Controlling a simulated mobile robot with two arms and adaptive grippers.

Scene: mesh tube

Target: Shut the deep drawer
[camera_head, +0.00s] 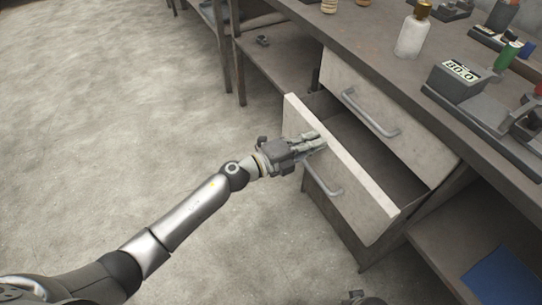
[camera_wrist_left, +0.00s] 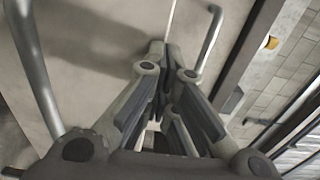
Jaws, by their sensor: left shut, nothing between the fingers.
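The deep drawer's pale front panel (camera_head: 365,207) stands pulled out from under the bench, below a shut upper drawer. Its dark interior (camera_head: 370,150) shows behind the panel. Its bar handle (camera_head: 322,184) is on the outer face. My left gripper (camera_head: 314,143) is shut and empty, at the panel's left part, above the handle. I cannot tell whether it touches the panel. In the left wrist view my closed fingers (camera_wrist_left: 167,60) point at pale panels, with a bar handle (camera_wrist_left: 35,75) at left and another (camera_wrist_left: 210,38) at right. A small dark part at the head view's bottom edge may be my right gripper (camera_head: 361,298).
The upper drawer (camera_head: 385,95) has its own bar handle. On the bench top (camera_head: 370,45) are a white bottle (camera_head: 412,36) and a grey device with a display (camera_head: 459,75). A shelf with a blue item (camera_head: 502,275) is at lower right. The floor at left is clear.

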